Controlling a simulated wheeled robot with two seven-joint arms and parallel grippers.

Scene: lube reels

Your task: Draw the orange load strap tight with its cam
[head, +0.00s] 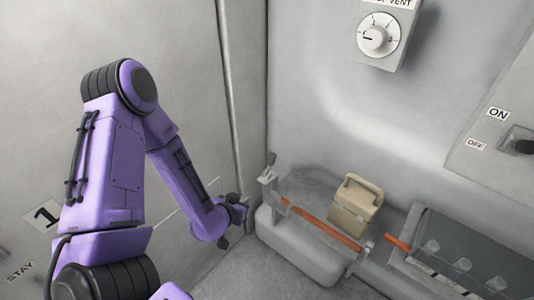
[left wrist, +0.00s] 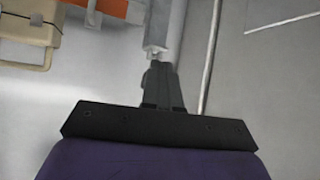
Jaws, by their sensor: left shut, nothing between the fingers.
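The orange load strap (head: 322,224) runs across the top of a pale grey ledge, in front of a beige case. A small grey metal fitting, perhaps the cam (head: 267,172), stands at the left end of the strap. Part of the orange strap (left wrist: 118,10) shows at the top of the left wrist view. My left gripper (head: 242,203) is shut and empty, left of the ledge. In the left wrist view its fingers (left wrist: 160,72) point at the end of a grey bar (left wrist: 158,25). I cannot tell whether they touch it. My right gripper is not in view.
The beige case (head: 354,205) sits on the ledge (head: 298,252) behind the strap. A clear-topped box (head: 465,262) with several pale round items is at the right. A vent dial (head: 376,39) and an on/off switch (head: 518,140) are on the wall.

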